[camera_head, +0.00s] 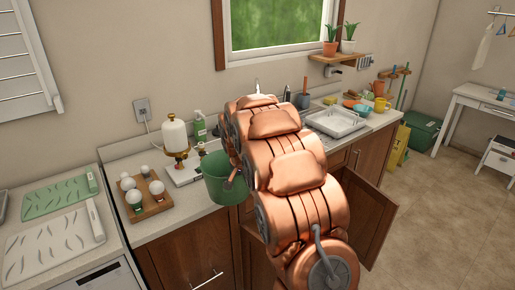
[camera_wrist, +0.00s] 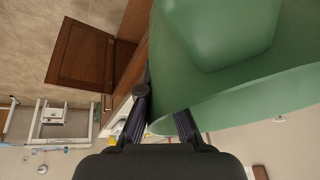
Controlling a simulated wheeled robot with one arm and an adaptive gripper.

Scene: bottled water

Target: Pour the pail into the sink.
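The green pail (camera_head: 224,182) is near the front edge of the counter, left of my copper-coloured arm. Its opening faces up in the head view, and I cannot see what is inside. In the wrist view the pail (camera_wrist: 235,40) fills the upper right, very close. My gripper (camera_wrist: 165,115) has its dark fingers at the pail's wall near the rim and appears closed on it. In the head view my arm hides most of the gripper. The sink basin is not visible; my arm covers that part of the counter, with only a faucet tip (camera_head: 257,86) showing above it.
A wooden tray with bulbs or cups (camera_head: 145,196) and a white dispenser (camera_head: 175,135) stand left of the pail. A green soap bottle (camera_head: 200,127) is behind it. A cabinet door (camera_head: 368,215) hangs open below.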

